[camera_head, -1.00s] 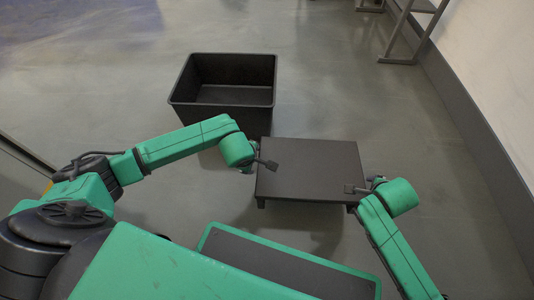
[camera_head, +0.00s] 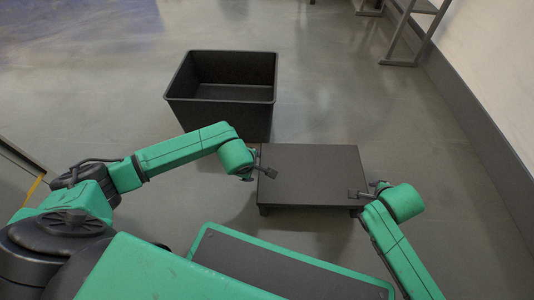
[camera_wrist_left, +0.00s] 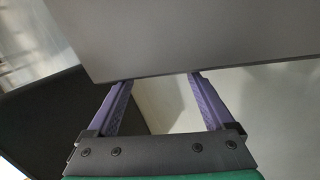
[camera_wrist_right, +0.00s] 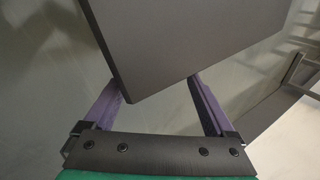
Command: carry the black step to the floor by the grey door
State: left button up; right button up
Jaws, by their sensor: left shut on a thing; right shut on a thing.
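The black step (camera_head: 312,178) is a flat dark rectangular platform with short legs, level in front of me in the head view. My left gripper (camera_head: 262,168) is shut on its left edge, and my right gripper (camera_head: 362,192) is shut on its right edge. In the left wrist view the step (camera_wrist_left: 190,35) spans above the purple fingers (camera_wrist_left: 160,90). In the right wrist view a corner of the step (camera_wrist_right: 185,45) lies between the fingers (camera_wrist_right: 155,95). The finger contact under the top is hidden. The grey door cannot be made out.
A black open bin (camera_head: 222,112) stands on the floor just behind and left of the step. A grey metal rack (camera_head: 410,35) stands at the far right beside the white wall (camera_head: 490,80). Grey floor (camera_head: 420,130) is clear between the step and the wall.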

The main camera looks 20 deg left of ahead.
pick_arm(q)
jog(key=shift+s+a+f, duration=0.1)
jog(key=shift+a+f, duration=0.05)
jog(key=shift+a, duration=0.35)
jog(key=shift+s+a+f, duration=0.1)
jog(key=shift+a+f, duration=0.05)
jog(key=shift+a, duration=0.35)
pick_arm(e)
jog(key=shift+s+d+f, duration=0.25)
jog(key=shift+d+f, duration=0.2)
jog(key=shift+d, duration=0.1)
jog(key=shift+s+d+f, duration=0.2)
jog(key=shift+d+f, duration=0.2)
jog(key=shift+d, duration=0.1)
pick_arm(q)
jog(key=shift+a, duration=0.4)
pick_arm(e)
jog(key=shift+d+r, duration=0.1)
jog(key=shift+d, duration=0.25)
pick_arm(q)
jog(key=o, duration=0.4)
jog(key=shift+w+a+r, duration=0.1)
jog(key=shift+a+r, duration=0.15)
jog(key=shift+a, duration=0.15)
pick_arm(e)
jog(key=shift+w+d+r, duration=0.1)
jog(key=shift+d+r, duration=0.05)
jog(key=shift+d, duration=0.2)
jog(key=o, duration=0.4)
